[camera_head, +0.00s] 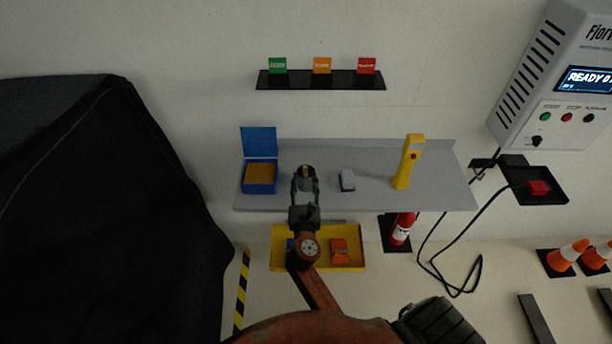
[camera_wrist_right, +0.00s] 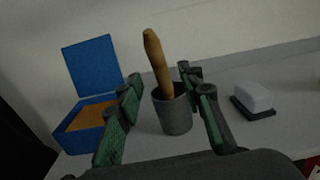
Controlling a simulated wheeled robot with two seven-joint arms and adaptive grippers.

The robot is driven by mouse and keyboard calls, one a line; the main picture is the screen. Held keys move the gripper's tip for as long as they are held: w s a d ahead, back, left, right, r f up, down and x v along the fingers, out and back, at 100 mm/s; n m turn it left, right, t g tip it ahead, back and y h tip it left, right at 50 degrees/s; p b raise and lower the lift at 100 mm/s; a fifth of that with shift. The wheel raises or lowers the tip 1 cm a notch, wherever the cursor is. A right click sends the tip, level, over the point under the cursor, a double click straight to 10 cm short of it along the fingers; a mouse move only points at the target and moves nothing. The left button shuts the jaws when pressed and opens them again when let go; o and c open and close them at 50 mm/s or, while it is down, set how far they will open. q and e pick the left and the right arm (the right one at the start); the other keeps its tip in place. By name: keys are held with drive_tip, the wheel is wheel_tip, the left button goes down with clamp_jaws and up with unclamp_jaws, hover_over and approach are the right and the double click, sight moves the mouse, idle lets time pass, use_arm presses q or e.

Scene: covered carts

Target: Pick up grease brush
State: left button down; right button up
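The grease brush shows as a wooden handle (camera_wrist_right: 157,62) standing up, slightly tilted, out of a grey cup (camera_wrist_right: 173,113) in the right wrist view. Its lower end is hidden in the cup. The cup stands on the grey shelf (camera_head: 380,200). My right gripper (camera_head: 305,174) is open over the shelf, and only a small brown bit of the handle shows between its fingers in the head view. In the right wrist view the green-padded fingers (camera_wrist_right: 162,84) stand apart on either side of the handle and cup. I cannot tell whether they touch. My left gripper is out of view.
An open blue box (camera_head: 260,188) stands left of my right gripper. A small white-topped block (camera_head: 347,180) and a yellow handheld device (camera_head: 408,162) are to the right. A yellow tray (camera_head: 277,262) lies below the shelf; a fire extinguisher (camera_head: 402,229) stands beside it.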

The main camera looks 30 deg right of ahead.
sight(305, 174)
drive_tip(key=x, duration=0.4)
drive_tip(key=shift+d, duration=0.15)
drive_tip(key=shift+c, duration=0.4)
clamp_jaws()
